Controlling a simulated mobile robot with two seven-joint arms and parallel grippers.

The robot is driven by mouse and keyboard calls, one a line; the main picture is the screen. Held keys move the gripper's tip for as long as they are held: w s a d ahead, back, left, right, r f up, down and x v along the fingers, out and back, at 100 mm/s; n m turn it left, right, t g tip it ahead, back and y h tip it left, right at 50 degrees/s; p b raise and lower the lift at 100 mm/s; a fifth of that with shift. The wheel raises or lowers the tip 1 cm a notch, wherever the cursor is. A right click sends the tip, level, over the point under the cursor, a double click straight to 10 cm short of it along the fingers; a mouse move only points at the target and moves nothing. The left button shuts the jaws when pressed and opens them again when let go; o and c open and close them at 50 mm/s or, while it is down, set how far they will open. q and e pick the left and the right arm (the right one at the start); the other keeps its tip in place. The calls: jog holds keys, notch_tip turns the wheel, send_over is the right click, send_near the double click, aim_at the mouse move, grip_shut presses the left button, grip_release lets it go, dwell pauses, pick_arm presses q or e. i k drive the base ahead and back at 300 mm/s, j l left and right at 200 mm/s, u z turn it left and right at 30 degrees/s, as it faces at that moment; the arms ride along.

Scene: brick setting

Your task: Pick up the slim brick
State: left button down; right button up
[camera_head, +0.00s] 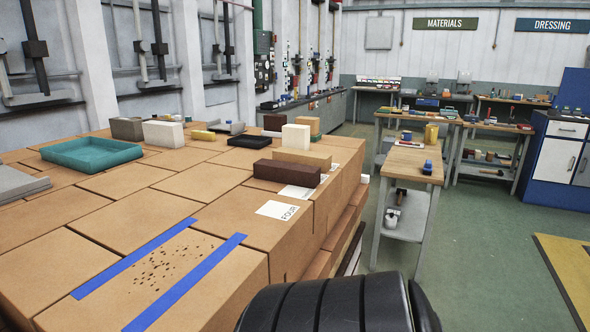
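Several bricks sit on the cardboard-box surface in the head view. A long dark brown brick (286,175) lies nearest, by the right edge. A flat tan brick (303,158) lies just behind it. An upright cream brick (296,137) stands behind that, with a dark red brick (273,123) and an orange-brown brick (311,126) further back. A white brick (163,134) and a grey brick (127,128) are at the far left. Which one is the slim brick I cannot tell for sure; the tan one looks thin. Neither gripper is in view.
A teal tray (92,154), a black tray (250,141) and a small yellow item (203,135) are on the boxes. A white card (278,210) lies near the right edge. Workbenches (411,163) stand to the right.

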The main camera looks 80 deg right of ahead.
aim_at(323, 160)
jog(key=z, duration=1.35)
